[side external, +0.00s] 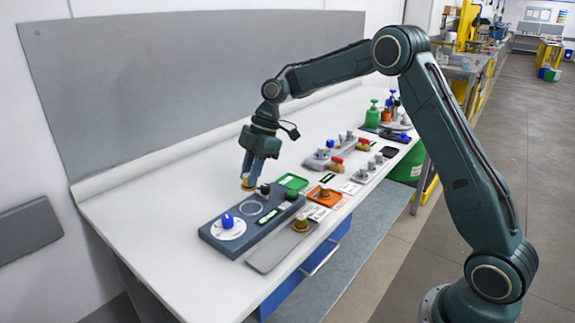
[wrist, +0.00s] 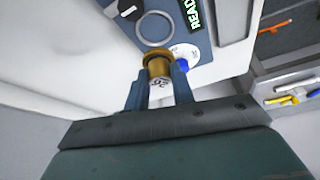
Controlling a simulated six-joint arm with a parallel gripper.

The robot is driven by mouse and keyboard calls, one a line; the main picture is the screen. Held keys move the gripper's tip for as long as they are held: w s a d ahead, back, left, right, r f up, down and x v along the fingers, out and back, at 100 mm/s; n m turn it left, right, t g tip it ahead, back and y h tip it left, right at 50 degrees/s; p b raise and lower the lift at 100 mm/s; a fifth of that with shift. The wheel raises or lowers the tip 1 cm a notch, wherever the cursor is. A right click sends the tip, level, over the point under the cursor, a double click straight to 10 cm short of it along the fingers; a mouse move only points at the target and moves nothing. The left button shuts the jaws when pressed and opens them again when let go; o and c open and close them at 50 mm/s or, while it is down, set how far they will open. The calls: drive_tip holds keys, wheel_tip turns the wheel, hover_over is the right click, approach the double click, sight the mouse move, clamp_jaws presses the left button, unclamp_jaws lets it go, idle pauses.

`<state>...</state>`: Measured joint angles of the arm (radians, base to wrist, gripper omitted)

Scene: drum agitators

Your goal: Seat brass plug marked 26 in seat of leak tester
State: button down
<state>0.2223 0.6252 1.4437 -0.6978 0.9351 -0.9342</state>
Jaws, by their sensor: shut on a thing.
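My gripper (side external: 249,178) is shut on a brass plug (side external: 247,186) and holds it above the bench, just behind the leak tester. In the wrist view the brass plug (wrist: 157,66) sits between the two fingers (wrist: 158,78), with a dark mark on its pale end that I cannot read surely. The leak tester (side external: 215,236) is a dark blue-grey box with a pale ring-shaped seat (side external: 250,208), a black knob, a blue knob on a white dial and a display. In the wrist view the seat ring (wrist: 154,14) lies beyond the plug, apart from it and empty.
A grey tray (side external: 272,258) with a brass piece (side external: 301,223) lies in front of the tester. A green tray (side external: 293,181) and an orange tray (side external: 332,199) lie to its right. Several fittings and bottles stand farther right. The bench left of the tester is clear.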

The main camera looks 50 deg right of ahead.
drive_tip(key=shift+f, duration=2.8)
drive_tip(key=shift+f, duration=0.4)
idle(0.3)
drive_tip(key=c, duration=1.1)
unclamp_jaws()
drive_tip(key=o, duration=0.3)
drive_tip(key=shift+r, duration=0.45)
drive_tip(key=shift+r, duration=0.4)
